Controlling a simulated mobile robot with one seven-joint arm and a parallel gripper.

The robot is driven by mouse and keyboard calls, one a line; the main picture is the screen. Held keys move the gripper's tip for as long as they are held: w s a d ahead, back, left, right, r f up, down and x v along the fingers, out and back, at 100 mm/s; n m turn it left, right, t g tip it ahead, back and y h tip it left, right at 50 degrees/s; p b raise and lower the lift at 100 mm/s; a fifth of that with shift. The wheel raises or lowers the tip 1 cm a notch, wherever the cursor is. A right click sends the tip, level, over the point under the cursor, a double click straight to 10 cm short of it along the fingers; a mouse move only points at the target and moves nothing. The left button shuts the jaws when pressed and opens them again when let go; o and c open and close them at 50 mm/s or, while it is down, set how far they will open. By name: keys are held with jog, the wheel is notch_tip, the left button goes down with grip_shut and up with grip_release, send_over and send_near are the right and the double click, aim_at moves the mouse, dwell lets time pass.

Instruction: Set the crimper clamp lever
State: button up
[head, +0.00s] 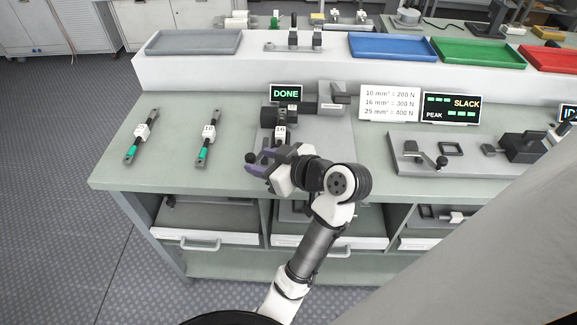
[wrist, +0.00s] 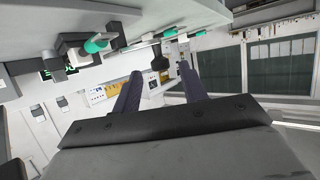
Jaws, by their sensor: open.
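The crimper (head: 283,115) stands mid-bench under a display reading DONE (head: 286,93). A cable with a white tag marked 16 (head: 280,130) lies at its front. The clamp lever's black ball knob (head: 250,157) shows just left of my gripper (head: 257,164). My gripper is open, with its purple fingers pointing left over the bench's front part. In the wrist view a black knob (wrist: 160,63) appears between the tips of my open gripper (wrist: 158,76). I cannot tell whether the fingers touch it. The lever's arm is mostly hidden behind my gripper.
Two teal-ended cables, one tagged 10 (head: 208,130) and one further left (head: 141,132), lie on the bench. A force chart (head: 389,104) and a SLACK display (head: 451,106) stand right. A tester fixture (head: 470,160) takes up the right side. Grey (head: 194,42) and blue (head: 392,47) trays sit on the shelf.

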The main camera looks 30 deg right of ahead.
jog(key=p+v, duration=0.4)
jog(key=v, duration=0.5)
jog(key=shift+s, duration=0.1)
dwell(0.3)
